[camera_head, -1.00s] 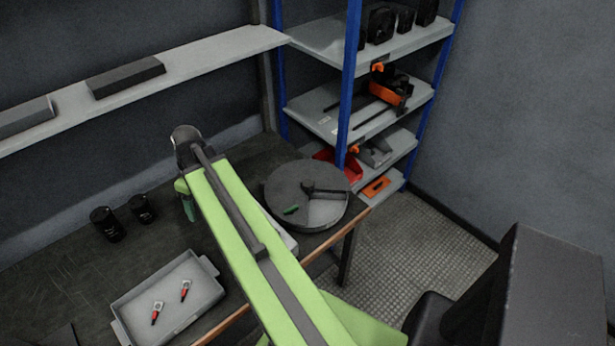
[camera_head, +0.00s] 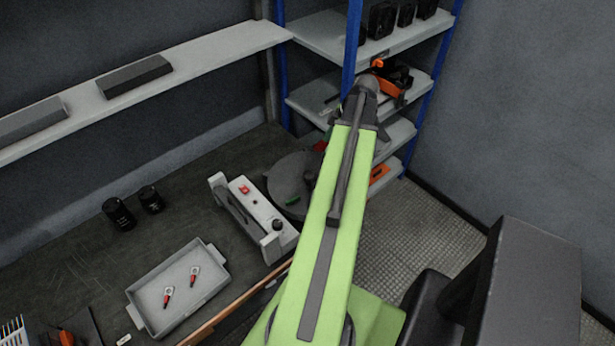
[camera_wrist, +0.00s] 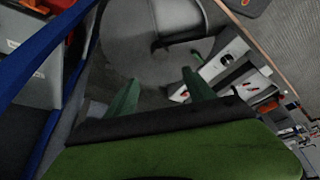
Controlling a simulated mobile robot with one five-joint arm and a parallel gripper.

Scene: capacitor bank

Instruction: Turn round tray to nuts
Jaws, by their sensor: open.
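The round tray (camera_head: 284,173) is a dark grey disc at the back right end of the bench, left of the blue shelf rack. My arm covers its right part in the head view. A small green piece (camera_head: 292,199) shows near its front. In the wrist view the round tray (camera_wrist: 125,45) fills the upper middle, with a dark bar-like part and a pale section on top. My gripper (camera_wrist: 160,93) is open, its two green fingers apart and nothing seen between them. It appears over or beside the tray's edge; contact cannot be told. No nuts can be made out.
A white device (camera_head: 262,215) with a red part stands left of the tray. A grey tray (camera_head: 180,290) holds two red-handled pieces. Two black cylinders (camera_head: 133,206) stand behind it. The blue-posted shelf rack (camera_head: 352,50) rises close behind my arm.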

